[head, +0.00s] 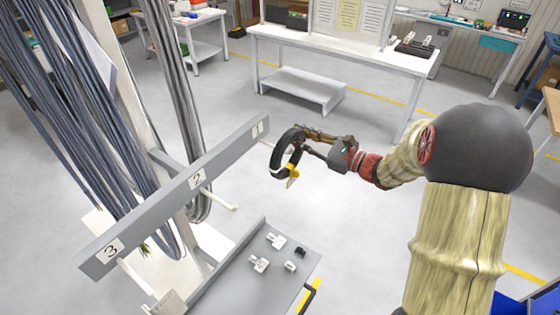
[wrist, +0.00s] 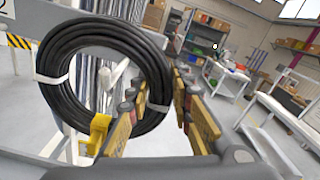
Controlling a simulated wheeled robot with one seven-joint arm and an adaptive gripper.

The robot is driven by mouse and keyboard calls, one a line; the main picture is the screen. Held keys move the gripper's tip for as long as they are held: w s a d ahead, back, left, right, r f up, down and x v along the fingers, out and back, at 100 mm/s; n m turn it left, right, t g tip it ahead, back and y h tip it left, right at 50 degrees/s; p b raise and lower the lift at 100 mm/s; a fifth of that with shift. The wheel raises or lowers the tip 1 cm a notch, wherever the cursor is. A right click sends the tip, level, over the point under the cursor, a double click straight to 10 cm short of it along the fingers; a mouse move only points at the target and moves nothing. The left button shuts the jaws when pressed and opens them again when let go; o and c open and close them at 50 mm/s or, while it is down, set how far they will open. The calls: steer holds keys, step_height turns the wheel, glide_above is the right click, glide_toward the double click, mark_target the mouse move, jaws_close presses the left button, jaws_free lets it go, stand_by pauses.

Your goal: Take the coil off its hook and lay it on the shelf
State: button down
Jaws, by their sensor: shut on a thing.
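The coil (head: 276,158) is a black ring of cable with white ties and a yellow tag. It hangs upright at the end of the grey rail marked 1. It also shows large in the wrist view (wrist: 62,48). My gripper (head: 302,138) is shut on the coil's side nearest my arm, with a finger on each side of it in the wrist view (wrist: 160,112). A white hook (wrist: 116,75) shows through the ring's opening; I cannot tell whether the coil rests on it. The grey shelf (head: 225,291) is below, at the bottom middle.
The numbered rail (head: 160,215) has hooks at 2 (head: 218,197) and 3 (head: 135,275). Several small white parts and a black one lie on the shelf, leaving bare patches. Grey cables (head: 178,90) hang behind the rail. A white workbench (head: 330,45) stands farther back.

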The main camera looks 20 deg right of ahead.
steer(key=shift+s+d, duration=0.1)
steer(key=shift+d, duration=0.05)
steer(key=shift+v, duration=2.1)
steer(key=v, duration=0.7)
steer(key=shift+s, duration=0.25)
steer(key=shift+d+r+p, duration=0.1)
steer(key=shift+r+p, duration=0.05)
steer(key=shift+p, duration=0.25)
steer(key=g+h+p, duration=0.2)
steer(key=p, duration=0.4)
steer(key=s+d+g+h+p, duration=0.1)
steer(key=g+h+p, duration=0.1)
steer(key=p, duration=0.4)
steer(key=shift+s+d+g, duration=0.1)
steer(key=shift+s+g, duration=0.1)
steer(key=shift+g, duration=0.2)
